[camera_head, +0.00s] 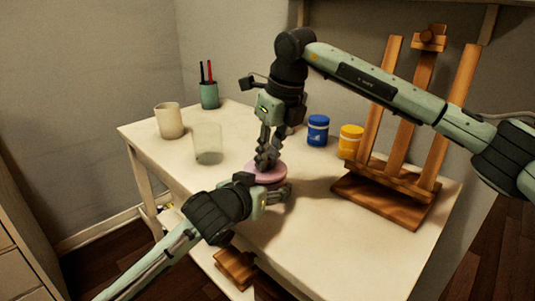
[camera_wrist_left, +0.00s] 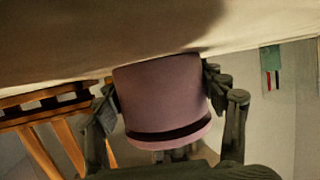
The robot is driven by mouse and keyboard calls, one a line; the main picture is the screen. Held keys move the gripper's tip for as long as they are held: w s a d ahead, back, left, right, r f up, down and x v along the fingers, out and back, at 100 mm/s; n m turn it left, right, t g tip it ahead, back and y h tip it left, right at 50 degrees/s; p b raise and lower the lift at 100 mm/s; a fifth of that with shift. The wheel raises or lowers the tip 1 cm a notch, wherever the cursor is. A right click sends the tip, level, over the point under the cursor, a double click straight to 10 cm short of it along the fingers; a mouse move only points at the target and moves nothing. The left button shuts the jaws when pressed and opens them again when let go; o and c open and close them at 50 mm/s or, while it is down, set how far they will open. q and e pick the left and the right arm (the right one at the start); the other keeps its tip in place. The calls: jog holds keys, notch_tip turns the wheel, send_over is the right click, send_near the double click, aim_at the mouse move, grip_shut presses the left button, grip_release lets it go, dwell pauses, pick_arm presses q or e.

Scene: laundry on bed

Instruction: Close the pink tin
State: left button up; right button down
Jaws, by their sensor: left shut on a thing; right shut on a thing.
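The pink tin (camera_wrist_left: 160,90) stands upright on the white table, appearing upside down in the left wrist view. Its pink lid (camera_head: 268,175) is over the body; the left wrist view shows a dark band between the body and the lid (camera_wrist_left: 168,142). Whether the lid touches the body is unclear. My left gripper (camera_head: 277,194) is shut around the tin's body from the front, with a finger on each side in the left wrist view (camera_wrist_left: 165,105). My right gripper (camera_head: 265,162) points down from above, shut on the lid. The head view mostly hides the tin's body.
A beige mug (camera_head: 169,121), a clear glass (camera_head: 207,144) and a green pen cup (camera_head: 209,95) stand at the left. Blue (camera_head: 318,131) and yellow (camera_head: 350,142) paint jars and a wooden easel (camera_head: 382,202) stand at the right. The table's (camera_head: 320,255) front is clear.

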jog(key=shift+f, duration=0.4)
jog(key=c, duration=1.4)
grip_release()
jog(key=shift+o, duration=0.2)
jog(key=v, duration=1.2)
pick_arm(q)
jog(key=o, duration=1.8)
jog(key=shift+c, duration=0.2)
